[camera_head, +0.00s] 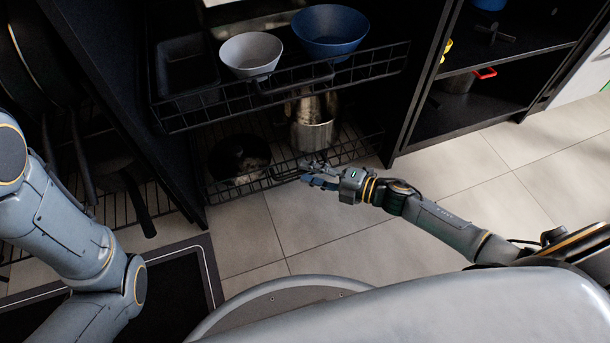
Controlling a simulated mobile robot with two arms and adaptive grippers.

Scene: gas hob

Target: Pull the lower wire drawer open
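The lower wire drawer (364,147) is a black wire basket low in the dark cabinet, under the upper wire drawer (371,66). A shiny metal pot (313,134) and a dark round pan (238,158) stand in it. My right gripper (308,172) is at the front of the lower drawer, by its front wires near the middle. Its fingers are small and dark here, so I cannot tell if they are closed on the wire. My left arm comes in at the left edge, and its gripper is out of the frame.
The upper drawer holds a grey bowl (250,54), a blue bowl (330,30) and a dark tray (187,66). An open dark shelf (480,108) stands at the right. Clear tiled floor (300,236) lies before the drawers. A dark mat (180,285) lies at lower left.

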